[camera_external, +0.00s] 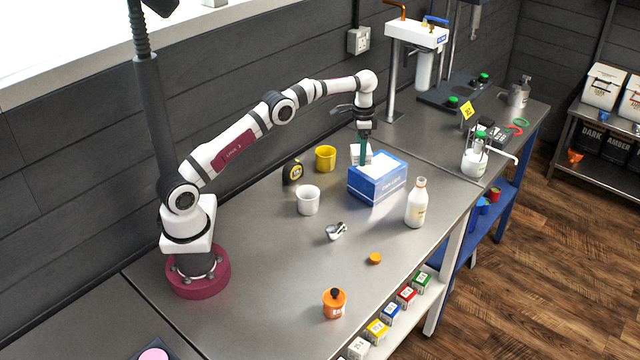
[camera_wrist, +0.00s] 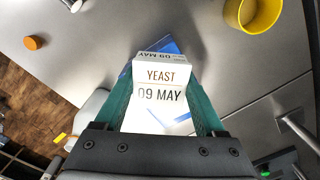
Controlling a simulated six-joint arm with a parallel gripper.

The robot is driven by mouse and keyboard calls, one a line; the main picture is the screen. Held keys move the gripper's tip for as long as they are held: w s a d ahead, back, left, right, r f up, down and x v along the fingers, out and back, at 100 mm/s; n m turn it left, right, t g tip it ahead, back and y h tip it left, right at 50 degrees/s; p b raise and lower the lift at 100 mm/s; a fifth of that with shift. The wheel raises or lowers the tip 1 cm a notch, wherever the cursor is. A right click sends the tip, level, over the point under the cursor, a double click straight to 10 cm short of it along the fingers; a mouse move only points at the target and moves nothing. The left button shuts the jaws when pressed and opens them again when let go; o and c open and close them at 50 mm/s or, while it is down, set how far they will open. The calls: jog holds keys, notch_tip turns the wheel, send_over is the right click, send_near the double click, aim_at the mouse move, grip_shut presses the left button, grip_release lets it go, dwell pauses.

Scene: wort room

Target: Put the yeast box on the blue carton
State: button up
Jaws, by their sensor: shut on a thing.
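The yeast box is white with "YEAST 09 MAY" on it, and it fills the space between my fingers in the wrist view (camera_wrist: 160,85). In the external view the white box (camera_external: 366,152) shows at the end of my gripper (camera_external: 362,158), by the blue carton's back left edge. My gripper's green fingers (camera_wrist: 162,98) are shut on the yeast box. The blue carton (camera_external: 378,184) with a white top stands on the bench; part of it shows behind the box in the wrist view (camera_wrist: 168,46). I cannot tell whether the box touches the carton.

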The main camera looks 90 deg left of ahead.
jog(key=shift+a+f, duration=0.1)
jog(key=shift+f, duration=1.85)
jog(key=shift+f, duration=0.1)
